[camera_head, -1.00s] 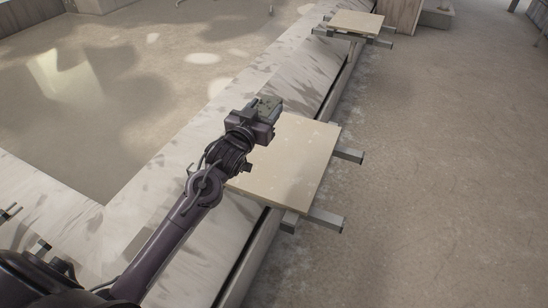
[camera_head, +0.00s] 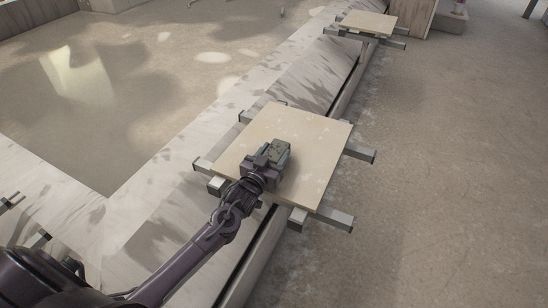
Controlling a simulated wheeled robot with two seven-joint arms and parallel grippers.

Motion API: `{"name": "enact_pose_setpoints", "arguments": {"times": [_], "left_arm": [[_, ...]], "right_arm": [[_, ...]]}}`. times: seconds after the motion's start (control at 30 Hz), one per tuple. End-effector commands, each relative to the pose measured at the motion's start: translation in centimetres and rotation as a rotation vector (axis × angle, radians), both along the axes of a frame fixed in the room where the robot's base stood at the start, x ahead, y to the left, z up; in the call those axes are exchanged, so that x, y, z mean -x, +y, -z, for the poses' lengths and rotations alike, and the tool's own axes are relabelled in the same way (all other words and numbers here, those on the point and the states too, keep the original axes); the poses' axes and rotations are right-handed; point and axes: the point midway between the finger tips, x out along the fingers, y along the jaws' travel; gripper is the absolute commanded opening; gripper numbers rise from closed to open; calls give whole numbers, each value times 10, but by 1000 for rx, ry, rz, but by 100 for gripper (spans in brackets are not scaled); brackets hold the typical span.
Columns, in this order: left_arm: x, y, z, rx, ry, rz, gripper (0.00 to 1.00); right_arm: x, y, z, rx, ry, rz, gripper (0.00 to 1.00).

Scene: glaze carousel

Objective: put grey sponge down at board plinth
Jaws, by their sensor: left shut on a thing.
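My left gripper (camera_head: 271,158) is over the near beige board (camera_head: 315,150), which lies flat on metal bars above the pale ledge. The gripper is shut on a small grey-green block, the grey sponge (camera_head: 279,148), mostly hidden between and behind the jaws. From this view I cannot tell whether the sponge touches the board. The rest of the board top looks bare. My right gripper is not in view.
Metal bar ends (camera_head: 359,153) stick out around the near board. A second beige board (camera_head: 368,23) sits farther along the ledge (camera_head: 305,77). Open floor (camera_head: 450,170) lies to the right.

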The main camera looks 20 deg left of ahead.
Motion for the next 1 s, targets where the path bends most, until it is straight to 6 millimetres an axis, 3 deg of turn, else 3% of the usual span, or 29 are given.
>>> {"name": "enact_pose_setpoints", "arguments": {"times": [0.07,0.4,0.43,0.57,0.9,1.0], "left_arm": [[0,0,8,0,-1,0,30],[0,0,11,0,-1,0,30],[0,0,11,0,-1,0,55],[0,0,10,0,-1,0,72],[0,0,7,-1,-2,0,74],[8,0,7,0,0,0,74]], "right_arm": [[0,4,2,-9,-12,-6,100],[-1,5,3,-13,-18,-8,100],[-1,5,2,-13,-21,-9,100],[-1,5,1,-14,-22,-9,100],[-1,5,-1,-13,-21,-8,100],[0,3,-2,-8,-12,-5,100]]}}
